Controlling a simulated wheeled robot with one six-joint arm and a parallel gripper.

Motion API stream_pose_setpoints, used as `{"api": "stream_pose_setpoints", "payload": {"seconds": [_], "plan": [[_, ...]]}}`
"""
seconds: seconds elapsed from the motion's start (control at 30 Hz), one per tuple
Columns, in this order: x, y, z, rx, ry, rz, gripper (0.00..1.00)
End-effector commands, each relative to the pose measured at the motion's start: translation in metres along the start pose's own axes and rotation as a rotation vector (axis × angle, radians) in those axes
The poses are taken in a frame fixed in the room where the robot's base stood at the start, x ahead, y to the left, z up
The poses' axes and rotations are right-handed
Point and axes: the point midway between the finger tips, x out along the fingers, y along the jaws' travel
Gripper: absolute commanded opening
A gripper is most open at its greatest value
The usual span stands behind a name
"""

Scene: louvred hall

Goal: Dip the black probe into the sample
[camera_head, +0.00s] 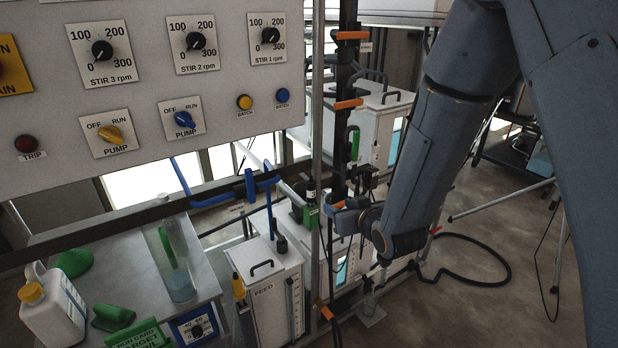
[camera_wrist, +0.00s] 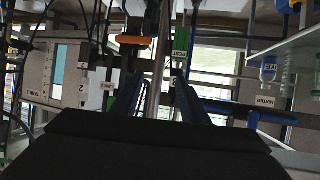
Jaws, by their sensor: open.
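My gripper (camera_head: 340,212) is at the end of the lowered arm in the head view, pointing left beside the pipe frame. In the wrist view its two dark fingers (camera_wrist: 158,98) stand apart with nothing clearly held between them. A slim black piece (camera_head: 311,190), possibly the black probe, stands in a green holder (camera_head: 310,216) just left of the gripper. A green piece also shows beyond the fingers in the wrist view (camera_wrist: 180,42). A small clear vessel (camera_head: 370,304), possibly the sample, stands on a pale plate low down, below the gripper. Its contents cannot be made out.
A white tank marked FEED (camera_head: 268,290) stands left of the frame. The bench (camera_head: 130,262) holds a clear cylinder (camera_head: 177,270) with bluish liquid and a white jug (camera_head: 53,306). A control panel (camera_head: 140,75) hangs above. A black hose (camera_head: 480,240) curls on the floor at right.

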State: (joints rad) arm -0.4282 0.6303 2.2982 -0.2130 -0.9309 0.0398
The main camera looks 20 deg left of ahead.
Motion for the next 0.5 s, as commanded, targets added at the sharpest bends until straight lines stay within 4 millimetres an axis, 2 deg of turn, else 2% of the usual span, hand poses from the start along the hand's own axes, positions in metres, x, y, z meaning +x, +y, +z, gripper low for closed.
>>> {"api": "stream_pose_setpoints", "payload": {"seconds": [0.03,0.17,0.37,0.5], "plan": [[0.0,-0.014,-0.009,-0.007,0.035,-0.025,0.41],[0.004,-0.032,-0.022,-0.015,0.103,-0.06,0.41],[0.015,-0.037,-0.025,-0.018,0.123,-0.069,0.41],[0.031,-0.038,-0.026,-0.018,0.123,-0.069,0.41]]}}
